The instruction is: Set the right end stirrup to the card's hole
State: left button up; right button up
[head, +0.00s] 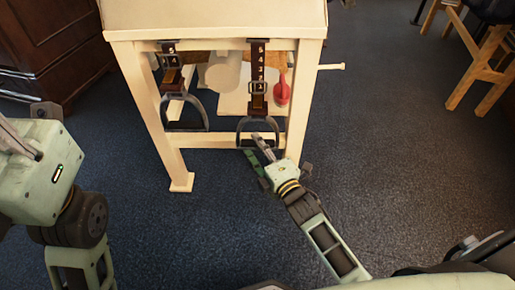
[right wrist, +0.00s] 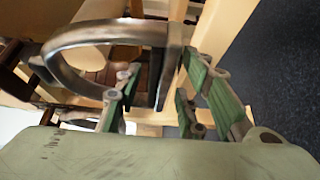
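The right stirrup (head: 258,120) is a dark metal arch hanging from a dark strap (head: 257,62) with pale numbers, 5 at the top, and a brown buckle piece (head: 258,88) low on it. The left stirrup (head: 186,108) hangs from a shorter-looking numbered strap. My right gripper (head: 258,149) is at the lower part of the right stirrup. In the right wrist view its green fingers (right wrist: 160,92) are apart, with one side of the stirrup (right wrist: 85,38) between them. My left gripper (head: 18,140) is at the left edge, its fingertips unclear. I cannot make out the card.
A cream wooden stand (head: 215,35) carries the straps; its front right leg (head: 302,100) is close to my right gripper. A red object (head: 282,87) is beside the right strap. A peg (head: 330,67) sticks out at right.

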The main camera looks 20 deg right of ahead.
jog(key=shift+w, duration=0.3)
grip_shut()
dwell(0.5)
